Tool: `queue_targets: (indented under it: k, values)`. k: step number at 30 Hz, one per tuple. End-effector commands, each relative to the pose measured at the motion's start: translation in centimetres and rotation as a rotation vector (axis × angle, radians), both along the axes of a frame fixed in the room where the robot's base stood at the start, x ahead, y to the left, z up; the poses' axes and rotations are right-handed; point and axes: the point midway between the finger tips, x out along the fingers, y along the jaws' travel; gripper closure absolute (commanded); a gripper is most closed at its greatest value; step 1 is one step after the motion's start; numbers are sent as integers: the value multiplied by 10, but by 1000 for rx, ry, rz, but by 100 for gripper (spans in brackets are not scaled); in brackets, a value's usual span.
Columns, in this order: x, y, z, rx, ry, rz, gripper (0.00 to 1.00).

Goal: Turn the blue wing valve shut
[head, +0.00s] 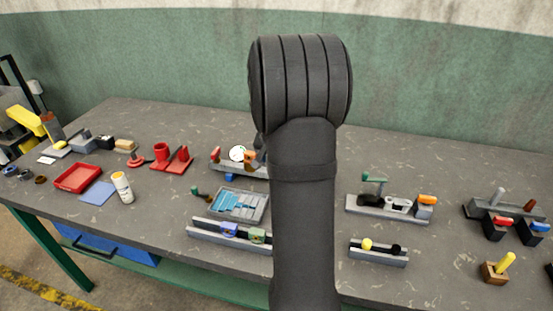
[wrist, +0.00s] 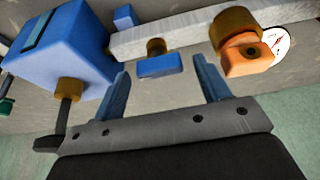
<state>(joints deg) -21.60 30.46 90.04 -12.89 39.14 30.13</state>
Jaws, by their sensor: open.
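The blue wing valve (wrist: 160,66) shows in the wrist view as a flat blue handle on a brass stem, below a pale grey pipe (wrist: 180,33). Its long side runs roughly along the pipe, slightly tilted. My gripper (wrist: 162,72) is open, with one blue finger on each side of the handle. Gaps show between handle and fingers; I cannot tell how deep the handle sits between them. An orange wing valve (wrist: 247,58) on a brass fitting is to the right. In the head view, my arm hides the gripper and the blue valve.
A white gauge (wrist: 278,42) is behind the orange valve. A large blue box (wrist: 62,48) with a brass fitting and dark lever is close to the left finger. In the head view, a grey tray (head: 262,209) and a rail with blue and green blocks (head: 205,235) are nearer.

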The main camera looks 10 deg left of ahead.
Motion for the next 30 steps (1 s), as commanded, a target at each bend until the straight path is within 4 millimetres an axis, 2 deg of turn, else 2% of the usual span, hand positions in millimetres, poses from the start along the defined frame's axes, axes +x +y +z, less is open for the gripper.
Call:
queue_targets:
  k: [7,8,14,15,23,30]
  values:
    - [0,0,-1,0,0,0,31]
    - [0,0,0,0,0,0,35]
    - [0,0,0,0,0,0,74]
    - [0,0,0,0,0,0,76]
    - [0,0,0,0,0,25,76]
    - [0,-1,0,2,-1,139,76]
